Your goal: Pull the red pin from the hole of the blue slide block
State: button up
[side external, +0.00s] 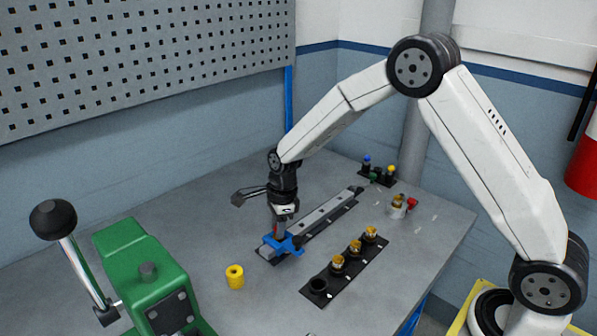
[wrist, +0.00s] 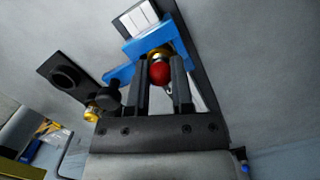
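The blue slide block (side external: 291,243) sits at the near end of a grey rail and also shows in the wrist view (wrist: 146,43). The red pin's round head (wrist: 159,72) stands at the block, with a yellow-gold ring (wrist: 158,53) just beyond it. My gripper (wrist: 161,75) is down at the block, its two fingers on either side of the red head. In the side view my gripper (side external: 279,232) hides most of the pin, and the hole is hidden.
The grey rail (side external: 325,212) runs back from the block. A black holder (side external: 345,270) with several gold-topped pieces lies to its right. A yellow spool (side external: 235,276) and a green lever press (side external: 140,265) stand at the near left. More small parts (side external: 377,170) stand farther back.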

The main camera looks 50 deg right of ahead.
jog(key=shift+r, duration=1.95)
grip_shut()
dwell(1.1)
jog(key=shift+r, duration=0.45)
jog(key=shift+r, duration=0.1)
jog(key=shift+r, duration=1.9)
jog(key=s+d+f+n+g, duration=0.1)
jog(key=s+d+n, duration=0.3)
jog(key=n, duration=0.7)
jog(key=s+d+f+n+g+h, duration=0.1)
jog(key=s+d+f+n, duration=0.3)
jog(key=d+n, duration=0.3)
jog(key=s+n, duration=0.1)
jog(key=n, duration=0.3)
jog(key=shift+s+f, duration=0.3)
